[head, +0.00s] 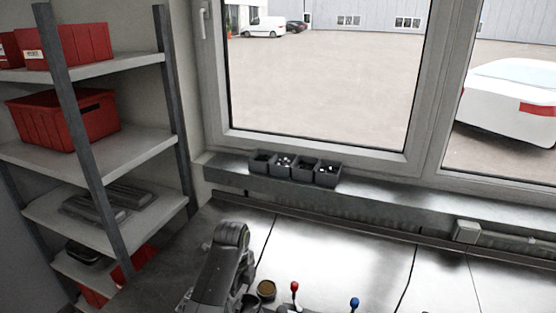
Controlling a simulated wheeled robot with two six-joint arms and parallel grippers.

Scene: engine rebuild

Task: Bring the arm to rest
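A dark grey jointed arm (225,265), which looks like my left arm, rises from the bottom edge left of centre, over the metal worktop (335,250). Its upper joint is bent near the back of the worktop. No fingertips of it can be made out, and its lower part is cut off by the picture edge. My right arm and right gripper do not show.
A small round brown-topped container (266,290), a red knob (294,286) and a blue knob (354,302) stand right of the arm. Small dark bins (282,170) sit on the window sill (400,204). A shelf rack (100,152) with red crates (62,118) stands left.

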